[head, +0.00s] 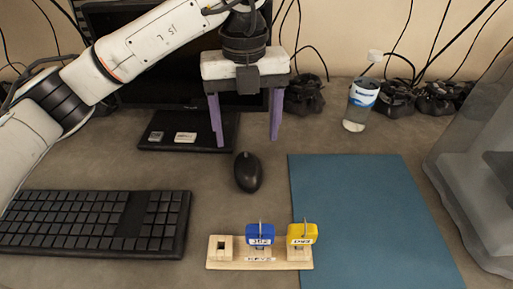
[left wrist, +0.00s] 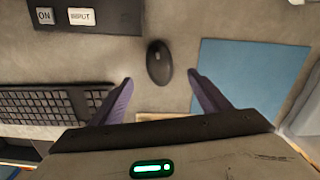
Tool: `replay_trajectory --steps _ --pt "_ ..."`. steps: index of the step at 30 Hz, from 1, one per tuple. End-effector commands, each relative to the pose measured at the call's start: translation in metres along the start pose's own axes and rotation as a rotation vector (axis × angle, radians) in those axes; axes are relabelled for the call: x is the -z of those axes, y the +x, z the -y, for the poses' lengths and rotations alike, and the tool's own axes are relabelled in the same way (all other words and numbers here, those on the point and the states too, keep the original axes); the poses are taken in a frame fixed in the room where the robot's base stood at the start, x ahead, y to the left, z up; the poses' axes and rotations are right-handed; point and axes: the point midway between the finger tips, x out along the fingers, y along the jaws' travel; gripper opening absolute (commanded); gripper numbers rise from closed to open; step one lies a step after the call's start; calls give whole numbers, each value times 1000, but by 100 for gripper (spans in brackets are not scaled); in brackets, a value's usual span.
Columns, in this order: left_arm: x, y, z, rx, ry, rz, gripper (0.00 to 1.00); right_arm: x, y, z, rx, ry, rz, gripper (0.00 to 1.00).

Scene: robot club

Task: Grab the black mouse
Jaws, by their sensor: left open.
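The black mouse (head: 248,172) lies on the grey desk between the keyboard and the blue mat. It also shows in the left wrist view (left wrist: 159,62), centred ahead of the fingertips. My left gripper (head: 248,143) is open, with its two purple fingers pointing down above the desk, behind the mouse in the head view. In the left wrist view the open fingers (left wrist: 160,80) stand to either side of the mouse's line, with nothing between them. The mouse is fully visible and untouched. My right gripper is in neither view.
A black keyboard (head: 93,222) lies left of the mouse and a blue mat (head: 370,215) right of it. A wooden holder (head: 230,265) with blue and yellow pieces is in front. A monitor base (head: 160,132), a bottle (head: 360,105) and cables are behind. A translucent bin (head: 480,150) stands right.

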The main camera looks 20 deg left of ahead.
Motion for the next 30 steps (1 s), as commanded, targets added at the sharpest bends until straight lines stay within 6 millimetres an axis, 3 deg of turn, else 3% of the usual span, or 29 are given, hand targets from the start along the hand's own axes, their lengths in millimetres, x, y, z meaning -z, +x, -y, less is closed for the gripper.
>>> replay_trajectory --steps 8,13,21,30 --pt "0 39 -1 -2 -1 -3 70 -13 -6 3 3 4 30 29" --pt "0 52 0 -3 -1 -3 70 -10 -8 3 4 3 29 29" --pt "-3 90 1 -2 -1 -3 70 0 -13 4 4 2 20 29" --pt "-3 96 2 -1 0 0 70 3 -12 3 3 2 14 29"
